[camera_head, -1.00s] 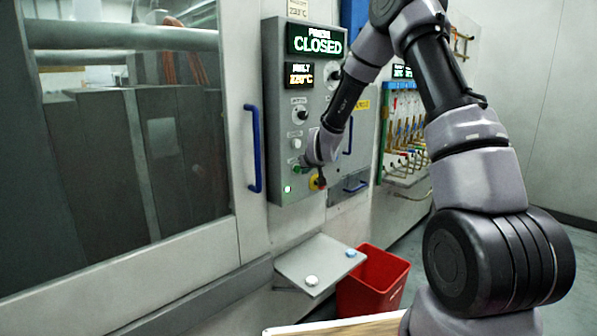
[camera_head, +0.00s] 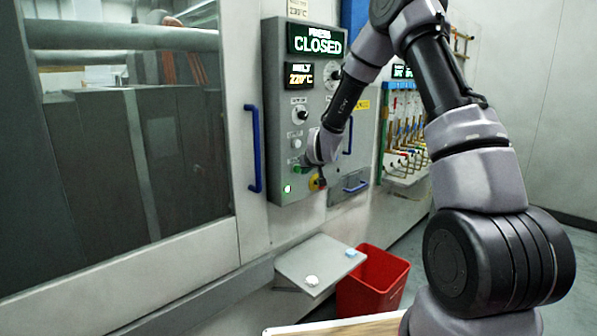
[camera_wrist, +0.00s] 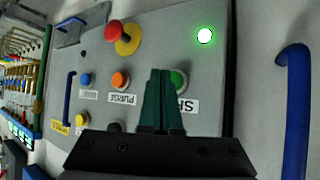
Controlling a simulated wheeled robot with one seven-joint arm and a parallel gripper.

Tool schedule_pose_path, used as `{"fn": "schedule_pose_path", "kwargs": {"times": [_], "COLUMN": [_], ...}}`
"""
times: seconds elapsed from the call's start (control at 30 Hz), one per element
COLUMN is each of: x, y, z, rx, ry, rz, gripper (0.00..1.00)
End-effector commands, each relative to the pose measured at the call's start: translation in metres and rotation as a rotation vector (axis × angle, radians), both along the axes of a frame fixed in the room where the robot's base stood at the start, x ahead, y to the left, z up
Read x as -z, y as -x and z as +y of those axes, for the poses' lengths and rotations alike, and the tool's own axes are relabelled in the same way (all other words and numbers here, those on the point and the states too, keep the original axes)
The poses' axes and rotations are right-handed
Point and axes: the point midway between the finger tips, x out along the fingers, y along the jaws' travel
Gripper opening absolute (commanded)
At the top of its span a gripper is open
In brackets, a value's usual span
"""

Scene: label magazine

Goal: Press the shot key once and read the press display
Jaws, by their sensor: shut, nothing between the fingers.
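The press display (camera_head: 317,42) at the top of the grey panel reads "PRESS CLOSED" in the head view. The green shot key (camera_wrist: 179,78) is in the wrist view, partly covered by my fingers; its upside-down label (camera_wrist: 188,105) shows only "SH". My gripper (camera_wrist: 161,74) is shut and empty, its dark green fingertips over the panel at the key's left edge. I cannot tell whether they touch it. In the head view my wrist hides much of this part of the panel.
An orange purge button (camera_wrist: 121,80), a blue button (camera_wrist: 86,79) and a red stop knob (camera_wrist: 114,31) on yellow are close by. A green lamp (camera_wrist: 204,36) is lit. The blue door handle (camera_head: 253,148) stands out left of the panel. A red bin (camera_head: 372,284) stands below.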

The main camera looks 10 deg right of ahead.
Motion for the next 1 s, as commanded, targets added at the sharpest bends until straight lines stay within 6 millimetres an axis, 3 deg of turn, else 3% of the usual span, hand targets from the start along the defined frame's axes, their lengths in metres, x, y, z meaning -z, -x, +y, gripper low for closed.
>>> {"fn": "schedule_pose_path", "kwargs": {"times": [1.0], "x": [-0.0001], "y": [-0.0069], "z": [0.0051], "rx": [0.000], "ry": [0.000], "rz": [0.000], "gripper": [0.00]}}
